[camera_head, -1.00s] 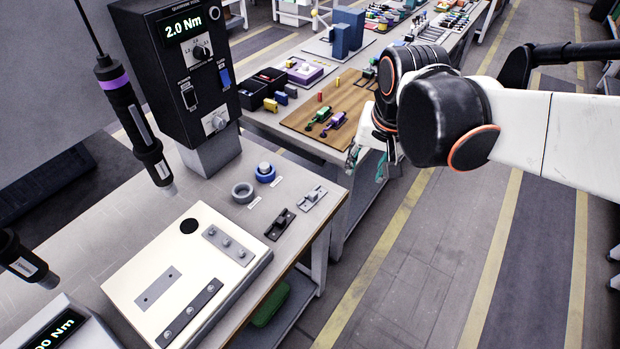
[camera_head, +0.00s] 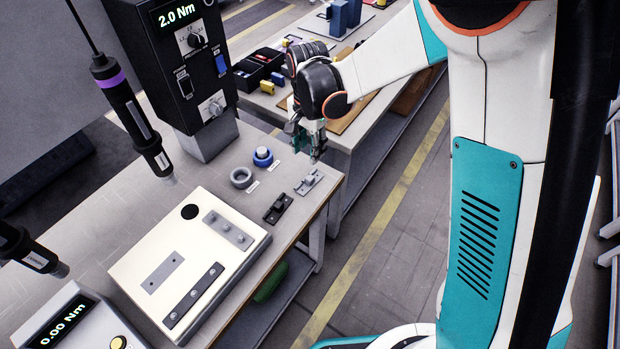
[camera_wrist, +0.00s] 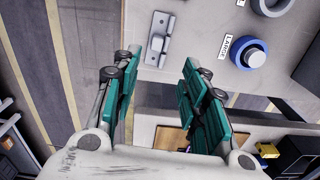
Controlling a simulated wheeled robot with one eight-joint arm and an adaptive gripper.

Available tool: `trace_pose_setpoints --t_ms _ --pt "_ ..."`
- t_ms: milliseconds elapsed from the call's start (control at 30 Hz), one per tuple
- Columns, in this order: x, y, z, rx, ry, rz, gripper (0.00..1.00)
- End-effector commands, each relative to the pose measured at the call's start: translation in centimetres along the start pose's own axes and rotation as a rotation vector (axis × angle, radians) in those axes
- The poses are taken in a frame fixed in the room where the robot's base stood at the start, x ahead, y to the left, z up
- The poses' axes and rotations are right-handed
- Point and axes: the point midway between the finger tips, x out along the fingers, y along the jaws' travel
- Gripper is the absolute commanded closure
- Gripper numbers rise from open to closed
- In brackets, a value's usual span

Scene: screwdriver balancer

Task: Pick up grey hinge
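The grey hinge (camera_head: 308,182) lies flat on the white workbench near its right corner in the head view. In the wrist view the grey hinge (camera_wrist: 160,41) lies near the bench edge, at upper middle, ahead of the fingers. My gripper (camera_head: 314,150) hangs above and just behind the hinge in the head view, its fingers pointing down. The wrist view shows my gripper (camera_wrist: 163,85) open, with a wide empty gap between its green finger pads. It is apart from the hinge. A black hinge (camera_head: 278,208) lies nearer, to the left of the grey one.
A blue ring part (camera_head: 263,157) and a grey ring (camera_head: 241,178) stand left of the hinges. A cream fixture plate (camera_head: 150,250) fills the front bench. A black torque box (camera_head: 180,70) and a hanging screwdriver (camera_head: 133,117) stand left. Another bench (camera_head: 362,128) lies behind.

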Motion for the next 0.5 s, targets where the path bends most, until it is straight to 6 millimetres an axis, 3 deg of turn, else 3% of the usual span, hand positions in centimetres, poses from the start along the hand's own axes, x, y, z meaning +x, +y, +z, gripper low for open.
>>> trace_pose_setpoints --t_ms 200,500 --pt "4.5 0.0 0.0 -0.001 0.000 -0.001 0.60" --pt "6.9 0.1 0.0 -0.001 0.001 -0.001 0.60"
